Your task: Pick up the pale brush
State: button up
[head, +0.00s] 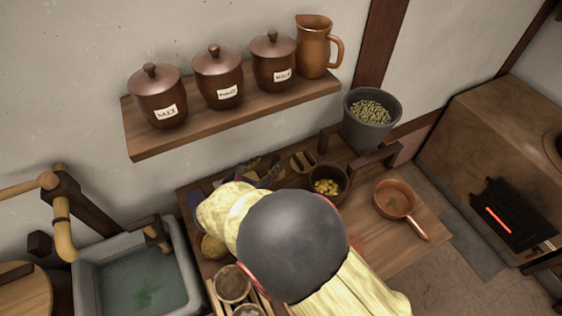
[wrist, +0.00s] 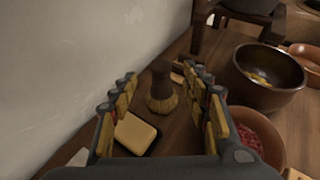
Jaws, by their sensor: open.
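In the wrist view a small brush (wrist: 161,92) stands upright on the wooden table, with a dark brown handle on top and tan bristles below. It is the only clear brush there, and its handle looks dark rather than pale. My gripper (wrist: 160,76) is open, with one padded finger on each side of the picture. The brush shows in the gap between the fingers, apart from both as far as I can see. A pale yellow block with a dark edge (wrist: 135,132) lies nearer, beside the left finger. In the head view my arm hides the gripper and the brush cannot be made out.
A dark bowl with yellow pieces (wrist: 265,85) and a bowl of red grains (wrist: 255,140) stand right of the gripper. The wall is close on the left. In the head view a copper pan (head: 396,199) and a grey pot (head: 372,118) stand right; a shelf with jars (head: 235,118) hangs above.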

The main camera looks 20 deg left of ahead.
aim_at(273, 160)
jog(key=b+x, duration=0.2)
jog(key=x, duration=0.5)
jog(key=shift+w+f+b, duration=0.3)
jog(key=shift+b, duration=0.05)
jog(key=c, duration=0.3)
grip_shut()
dwell(0.4)
